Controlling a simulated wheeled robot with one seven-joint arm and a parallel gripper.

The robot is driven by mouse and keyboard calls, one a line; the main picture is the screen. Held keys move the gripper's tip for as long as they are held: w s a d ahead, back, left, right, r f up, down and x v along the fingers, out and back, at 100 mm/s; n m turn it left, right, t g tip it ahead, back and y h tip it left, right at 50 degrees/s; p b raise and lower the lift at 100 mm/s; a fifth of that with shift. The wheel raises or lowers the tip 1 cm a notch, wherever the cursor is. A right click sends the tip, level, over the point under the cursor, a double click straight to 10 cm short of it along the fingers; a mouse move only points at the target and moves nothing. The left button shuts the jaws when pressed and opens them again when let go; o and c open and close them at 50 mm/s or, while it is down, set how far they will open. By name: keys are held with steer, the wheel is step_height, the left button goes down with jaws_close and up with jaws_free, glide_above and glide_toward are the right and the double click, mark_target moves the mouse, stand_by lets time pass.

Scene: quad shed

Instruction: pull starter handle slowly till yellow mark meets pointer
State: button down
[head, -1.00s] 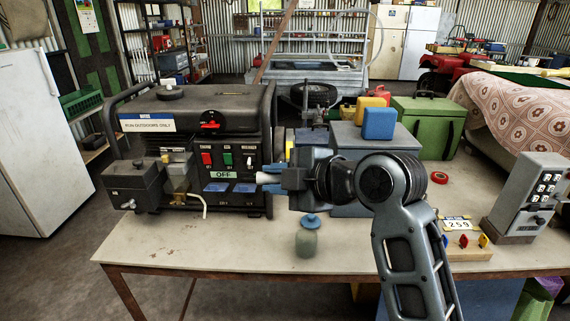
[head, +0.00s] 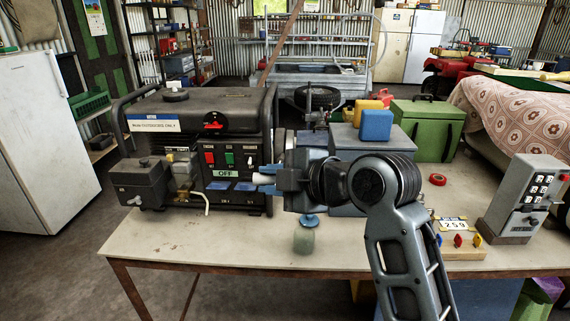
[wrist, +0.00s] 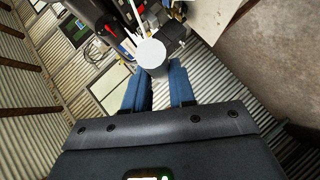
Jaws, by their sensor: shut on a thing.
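The generator (head: 195,107) stands at the left of the bench, with an OFF label on its front panel. My gripper (head: 264,180) reaches left to the panel's right edge. In the wrist view its two blue fingers (wrist: 158,82) stand a little apart, with a white round piece (wrist: 150,53) at their tips. The gripper is shut on this piece. I cannot tell for sure that it is the starter handle. The cord, yellow mark and pointer cannot be made out; my gripper covers part of that side.
Behind my arm are a grey box (head: 345,140) and a green chest (head: 428,128). A keypad unit (head: 518,195) stands at the right. The bench's front left is clear.

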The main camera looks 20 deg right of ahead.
steer(key=shift+s+a+f, duration=0.2)
steer(key=shift+s+f, duration=0.05)
steer(key=shift+s, duration=0.15)
stand_by(0.5)
steer(key=w+d+f+b, duration=0.2)
steer(key=w+b, duration=0.3)
steer(key=w, duration=0.3)
steer(key=w+d+f+b, duration=0.3)
steer(key=w+f+b, duration=0.1)
steer(key=w, duration=0.4)
steer(key=shift+d+f+b, duration=0.15)
steer(key=shift+d+b, duration=0.05)
steer(key=shift+b, duration=0.3)
stand_by(0.6)
steer(key=c, duration=1.2)
jaws_free()
steer(key=o, duration=0.3)
steer(key=shift+r, duration=0.25)
steer(key=shift+o, duration=0.2)
steer(key=shift+d, duration=0.1)
